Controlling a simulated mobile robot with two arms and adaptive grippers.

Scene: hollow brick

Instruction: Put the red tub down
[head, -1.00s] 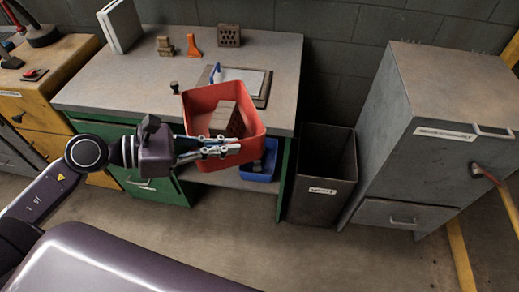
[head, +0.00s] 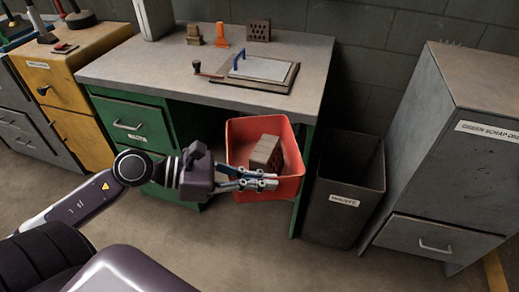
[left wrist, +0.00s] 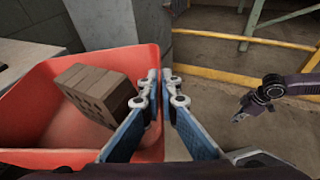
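The red tub (head: 290,182) is in front of the green workbench, below its top. It also shows in the left wrist view (left wrist: 30,110). A brown brick with holes (head: 265,152) lies inside it, and shows tilted in the left wrist view (left wrist: 95,90). My left gripper (head: 272,182) is shut on the tub's wall. In the left wrist view its fingers (left wrist: 166,78) lie on either side of that wall. My right gripper (left wrist: 240,115) is small at the right of the left wrist view, apart from the tub; its opening is unclear.
The workbench top (head: 150,68) holds a board with a blue handle (head: 262,70), another hollow brick (head: 258,30) and small items. A dark bin (head: 345,190) stands right of the tub, beside a grey cabinet (head: 440,170). The floor (head: 235,245) in front is clear.

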